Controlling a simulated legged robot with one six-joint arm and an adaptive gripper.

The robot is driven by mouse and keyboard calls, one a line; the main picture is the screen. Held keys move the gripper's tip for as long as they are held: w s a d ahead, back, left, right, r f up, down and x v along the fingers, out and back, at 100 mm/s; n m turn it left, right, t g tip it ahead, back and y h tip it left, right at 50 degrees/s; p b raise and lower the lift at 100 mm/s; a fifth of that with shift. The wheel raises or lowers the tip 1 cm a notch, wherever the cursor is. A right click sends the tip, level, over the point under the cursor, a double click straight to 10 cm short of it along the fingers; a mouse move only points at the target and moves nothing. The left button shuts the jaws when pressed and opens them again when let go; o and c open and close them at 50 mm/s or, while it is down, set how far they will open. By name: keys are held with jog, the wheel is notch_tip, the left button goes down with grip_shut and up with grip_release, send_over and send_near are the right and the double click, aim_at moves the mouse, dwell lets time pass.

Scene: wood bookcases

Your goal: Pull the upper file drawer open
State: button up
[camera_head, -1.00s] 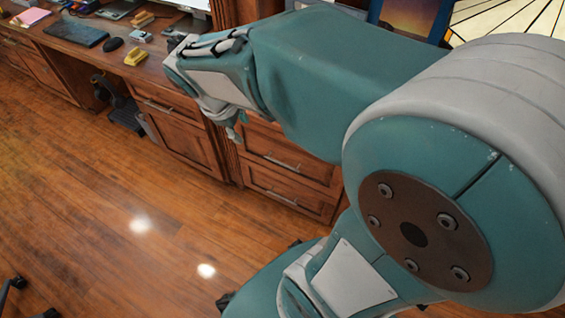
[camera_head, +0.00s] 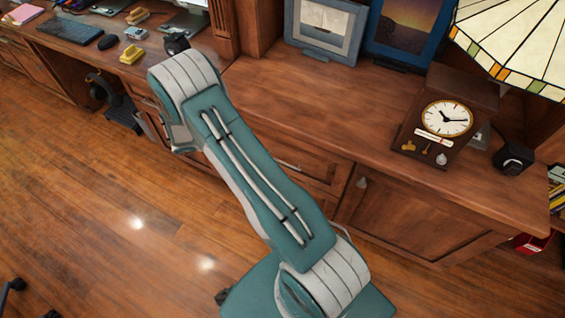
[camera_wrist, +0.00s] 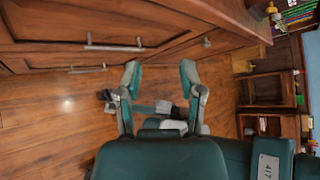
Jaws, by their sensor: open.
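The upper file drawer (camera_head: 318,168) is a brown wood front below the counter, partly hidden behind my arm in the head view. It looks closed. Its metal bar handle (camera_head: 288,164) shows just right of my arm. In the wrist view the upper handle (camera_wrist: 115,47) lies above and left of my gripper, and the lower drawer's handle (camera_wrist: 88,69) lies further left and lower. My gripper (camera_wrist: 160,75) is open and empty, its two fingers apart, in front of the cabinet. It does not appear to touch the handle. The head view does not show the fingers clearly.
The counter (camera_head: 310,108) holds picture frames (camera_head: 325,28) and a wooden clock (camera_head: 445,118). A stained-glass lamp shade (camera_head: 520,40) overhangs the right. A cabinet door (camera_head: 410,210) with a knob stands right of the drawers. The wood floor (camera_head: 90,200) at left is mostly clear.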

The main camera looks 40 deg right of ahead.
notch_tip(320, 180, down, 11)
jog(key=d+n+t+h, duration=0.1)
jog(key=n+h, duration=0.1)
jog(key=n, duration=0.4)
jog(key=n+t+h, duration=0.2)
jog(key=n, duration=0.4)
send_near(282, 162)
jog(key=d, duration=0.3)
jog(key=d+f, duration=0.1)
jog(key=d, duration=0.2)
jog(key=d+f, duration=0.1)
jog(key=d, duration=0.3)
jog(key=shift+s+d, duration=0.1)
grip_shut()
